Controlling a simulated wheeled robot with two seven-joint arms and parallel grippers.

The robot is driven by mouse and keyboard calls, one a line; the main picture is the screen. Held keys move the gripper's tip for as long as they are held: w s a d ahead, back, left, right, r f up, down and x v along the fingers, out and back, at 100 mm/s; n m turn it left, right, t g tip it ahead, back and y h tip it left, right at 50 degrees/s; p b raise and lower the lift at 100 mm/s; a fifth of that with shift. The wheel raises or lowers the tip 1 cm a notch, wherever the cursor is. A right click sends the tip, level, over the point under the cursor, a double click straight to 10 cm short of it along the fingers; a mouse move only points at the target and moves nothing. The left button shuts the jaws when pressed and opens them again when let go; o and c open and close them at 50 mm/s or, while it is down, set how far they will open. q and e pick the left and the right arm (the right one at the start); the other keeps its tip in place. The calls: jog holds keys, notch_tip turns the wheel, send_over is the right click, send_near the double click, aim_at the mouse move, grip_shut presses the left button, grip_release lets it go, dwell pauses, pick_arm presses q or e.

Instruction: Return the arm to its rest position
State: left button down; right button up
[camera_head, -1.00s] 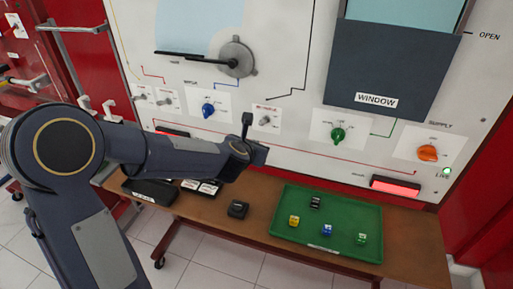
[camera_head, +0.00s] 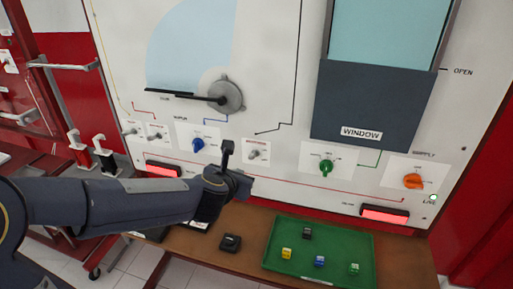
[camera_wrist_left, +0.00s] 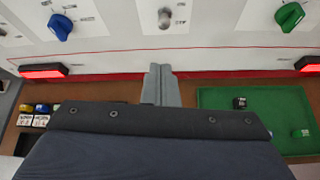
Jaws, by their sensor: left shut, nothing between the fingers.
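My left arm comes in from the left in the head view. Its gripper (camera_head: 228,147) points toward the white panel and is shut, with nothing held. In the wrist view the shut fingers (camera_wrist_left: 160,84) stand in front of the panel's lower edge, below a small toggle switch (camera_wrist_left: 165,19). The same switch shows in the head view (camera_head: 256,152), just right of the gripper. A gap to the switch seems to remain, but its depth is hard to judge. My right gripper is not in view.
A wooden table (camera_head: 206,242) stands below the panel. On it are a green tray (camera_head: 345,240) with several small coloured blocks and a dark block (camera_head: 231,243) beside it. Blue (camera_head: 198,145), green (camera_head: 326,166) and orange (camera_head: 413,181) knobs stick out from the panel.

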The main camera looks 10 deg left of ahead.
pick_arm(q)
jog(key=s+d+r+m+h, duration=0.1)
jog(key=s+r+m+h, duration=0.15)
jog(key=s+m, duration=0.45)
jog(key=s+d+r+m+h, duration=0.1)
jog(key=s+r+m+h, duration=0.2)
jog(key=m, duration=0.7)
jog(key=s+a+f+m+g, duration=0.1)
jog(key=s+f+m+g, duration=0.1)
jog(key=s+m, duration=0.3)
jog(key=s+a+f+m+g+y, duration=0.1)
jog(key=s+f+m+g, duration=0.1)
jog(key=s+f+m, duration=0.2)
jog(key=s+a+f+m+g, duration=0.1)
jog(key=s+f+m+g, duration=0.1)
jog(key=s+m, duration=0.4)
jog(key=s+f, duration=0.1)
jog(key=s, duration=0.2)
jog(key=shift+s+a, duration=0.15)
jog(key=shift+a, duration=0.2)
